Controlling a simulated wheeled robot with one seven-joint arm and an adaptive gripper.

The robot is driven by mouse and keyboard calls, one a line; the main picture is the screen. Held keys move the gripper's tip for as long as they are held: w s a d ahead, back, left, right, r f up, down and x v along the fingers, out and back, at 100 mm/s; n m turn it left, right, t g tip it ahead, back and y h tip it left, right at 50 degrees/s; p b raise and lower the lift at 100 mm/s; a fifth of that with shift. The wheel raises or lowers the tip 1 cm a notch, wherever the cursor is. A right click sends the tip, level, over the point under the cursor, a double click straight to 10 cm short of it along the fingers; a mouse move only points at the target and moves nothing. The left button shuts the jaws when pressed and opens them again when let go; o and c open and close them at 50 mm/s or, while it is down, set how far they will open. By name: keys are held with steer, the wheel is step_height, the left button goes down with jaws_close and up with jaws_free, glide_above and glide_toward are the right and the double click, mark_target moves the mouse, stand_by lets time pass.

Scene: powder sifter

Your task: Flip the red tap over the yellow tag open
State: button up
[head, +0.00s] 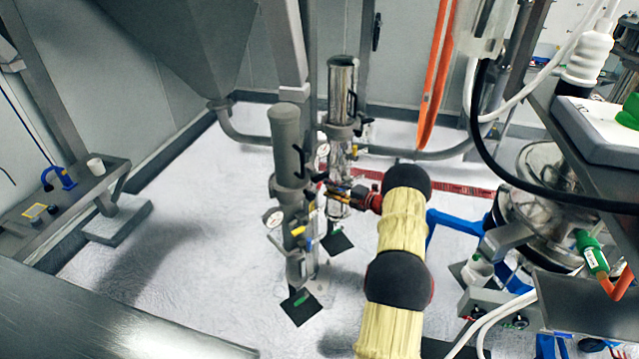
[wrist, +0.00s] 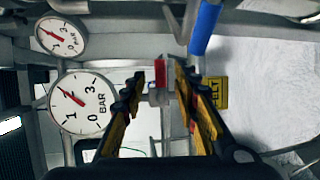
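A yellow tag (wrist: 222,93) with dark lettering shows in the wrist view, just right of my right-hand finger and partly hidden by it. A red tap handle (wrist: 158,70) shows between my fingertips, by a small metal fitting. I cannot tell whether the fingers touch it. Another bit of red shows behind the right-hand finger. My gripper (wrist: 160,78) is open, its two yellow-and-black fingers spread apart. In the head view my gripper (head: 343,190) is at the metal column with the small fittings, where the tap and tag are too small to tell apart.
Two pressure gauges (wrist: 80,103) are close to the left of my gripper in the wrist view. A blue pipe (wrist: 205,27) stands above the right-hand finger. A grey column (head: 287,145) and a shiny column (head: 341,95) stand by my gripper.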

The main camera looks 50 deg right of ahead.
mark_target(320, 185)
steer(key=w, duration=0.3)
steer(key=w+f, duration=0.1)
steer(key=w, duration=0.1)
steer(key=shift+w+a+f, duration=0.1)
steer(key=shift+w+a, duration=0.15)
steer(key=shift+w, duration=0.1)
steer(key=shift+c, duration=1.2)
jaws_close()
